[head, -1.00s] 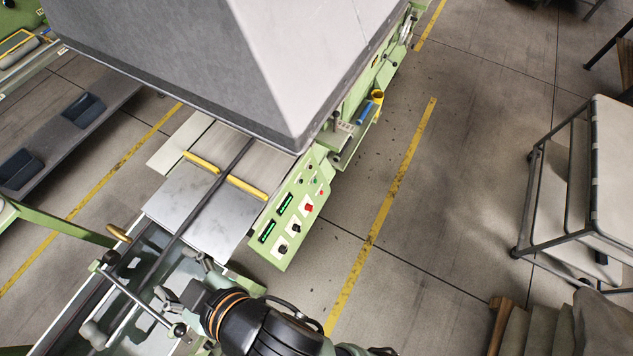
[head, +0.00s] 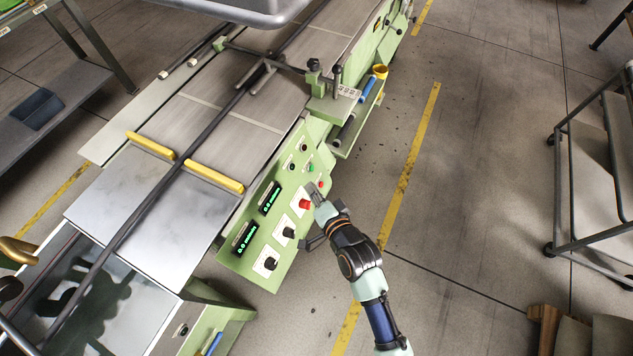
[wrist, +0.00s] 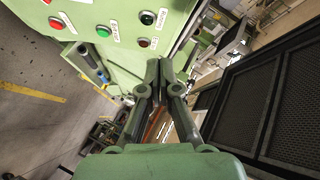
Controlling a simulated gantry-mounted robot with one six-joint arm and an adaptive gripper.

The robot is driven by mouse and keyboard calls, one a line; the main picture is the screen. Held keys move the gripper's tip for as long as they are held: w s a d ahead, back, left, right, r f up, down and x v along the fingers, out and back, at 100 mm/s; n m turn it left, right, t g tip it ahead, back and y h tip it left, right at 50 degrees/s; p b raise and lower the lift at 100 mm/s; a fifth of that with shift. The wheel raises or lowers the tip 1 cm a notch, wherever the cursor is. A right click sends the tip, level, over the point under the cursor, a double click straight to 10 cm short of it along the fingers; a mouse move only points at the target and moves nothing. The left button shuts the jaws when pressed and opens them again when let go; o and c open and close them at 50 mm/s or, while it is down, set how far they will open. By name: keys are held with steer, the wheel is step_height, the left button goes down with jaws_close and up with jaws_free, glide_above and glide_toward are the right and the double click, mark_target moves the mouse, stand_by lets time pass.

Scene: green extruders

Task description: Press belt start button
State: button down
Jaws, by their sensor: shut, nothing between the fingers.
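The green control panel (head: 262,225) slopes along the machine's side. In the head view, a small green button (head: 310,168) and a small red button (head: 320,184) sit near its upper right edge. A red switch (head: 305,204) sits lower. My gripper (head: 314,190) is shut and empty, close to these buttons; I cannot tell whether it touches any. In the wrist view, the closed fingertips (wrist: 159,66) show below a dark red button (wrist: 143,42) and a dark green button (wrist: 147,18). A bright green button (wrist: 103,31) and a red button (wrist: 57,22) are to the left.
Black knobs (head: 270,263) and lit displays (head: 245,238) are on the panel. The conveyor bed (head: 235,120) with yellow handles (head: 214,178) lies left. A side tray with a blue object (head: 368,88) is above the panel. A cart (head: 590,150) stands right; the floor between is clear.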

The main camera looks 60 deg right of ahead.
steer(key=s+d+f+m+g+h+b, duration=0.1)
steer(key=s+d+f+m+h+b, duration=0.1)
steer(key=f, duration=0.7)
steer(key=s+d+m+b, duration=0.1)
steer(key=s+d+m, duration=0.1)
steer(key=s+d, duration=0.1)
steer(key=shift+s+d+f+m+g, duration=0.2)
steer(key=shift+s+f+m+g, duration=0.05)
steer(key=shift+s+m+g, duration=0.05)
steer(key=b, duration=0.4)
glide_toward(314, 166)
steer(key=d, duration=0.4)
steer(key=w, duration=0.1)
steer(key=w+f+b, duration=0.1)
steer(key=w, duration=0.2)
steer(key=shift+d+f, duration=0.2)
steer(key=shift+f, duration=0.15)
